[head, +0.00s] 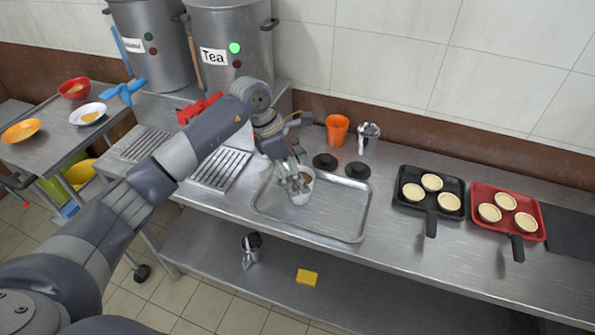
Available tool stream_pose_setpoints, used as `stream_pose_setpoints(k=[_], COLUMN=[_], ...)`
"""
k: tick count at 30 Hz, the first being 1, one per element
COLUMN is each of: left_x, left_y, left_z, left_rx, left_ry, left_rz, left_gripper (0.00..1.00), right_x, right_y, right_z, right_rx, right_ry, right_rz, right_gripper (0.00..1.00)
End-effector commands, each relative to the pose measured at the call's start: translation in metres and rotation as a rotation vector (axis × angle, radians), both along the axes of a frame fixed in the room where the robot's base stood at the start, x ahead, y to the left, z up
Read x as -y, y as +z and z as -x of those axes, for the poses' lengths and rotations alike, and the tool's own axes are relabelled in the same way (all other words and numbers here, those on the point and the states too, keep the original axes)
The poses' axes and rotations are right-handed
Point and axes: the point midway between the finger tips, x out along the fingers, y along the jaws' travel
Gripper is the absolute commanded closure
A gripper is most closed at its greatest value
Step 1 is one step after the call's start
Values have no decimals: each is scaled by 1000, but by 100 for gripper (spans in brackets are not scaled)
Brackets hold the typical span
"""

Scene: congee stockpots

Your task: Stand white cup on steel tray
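The white cup (304,197) is upright, with something brown inside its rim. It appears at the left part of the steel tray (338,232), partly hidden by my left gripper (293,184). The gripper points down, with its fingers over and against the cup's left and near side. I cannot tell whether the fingers are closed on it, nor whether the cup's base touches the tray. The rest of the tray is bare. My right gripper is not in view.
An orange cup (337,129), a metal cup (368,138) and two dark discs (325,161) are behind the tray. Black (445,211) and red (520,229) pans with pale rounds stand right. Stockpots (235,45) stand at the back. A side table (50,138) holds bowls.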

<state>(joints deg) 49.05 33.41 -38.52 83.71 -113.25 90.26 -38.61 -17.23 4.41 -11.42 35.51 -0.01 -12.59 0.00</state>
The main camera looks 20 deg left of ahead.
Motion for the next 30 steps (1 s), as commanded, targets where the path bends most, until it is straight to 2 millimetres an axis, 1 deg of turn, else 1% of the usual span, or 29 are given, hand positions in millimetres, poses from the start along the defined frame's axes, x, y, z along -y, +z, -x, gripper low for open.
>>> stream_pose_setpoints(k=[5, 12, 15, 18, 21, 30], left_x=[-13, -31, -37, -41, -42, -43], left_y=[29, 78, 93, 103, 109, 110], left_z=[3, 10, 13, 14, 15, 16], left_rx=[7, 6, 4, 3, 2, 1], left_ry=[1, 1, 2, 1, 1, 0], left_rz=[-2, -1, 0, -1, 0, 1], left_gripper=[23, 23, 23, 23, 23, 23], right_x=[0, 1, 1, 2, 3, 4], right_y=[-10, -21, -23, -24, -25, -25], right_z=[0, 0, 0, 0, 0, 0], right_rx=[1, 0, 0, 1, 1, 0], right_ry=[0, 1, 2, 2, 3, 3], right_rz=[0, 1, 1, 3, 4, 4], right_gripper=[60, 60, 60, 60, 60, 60])
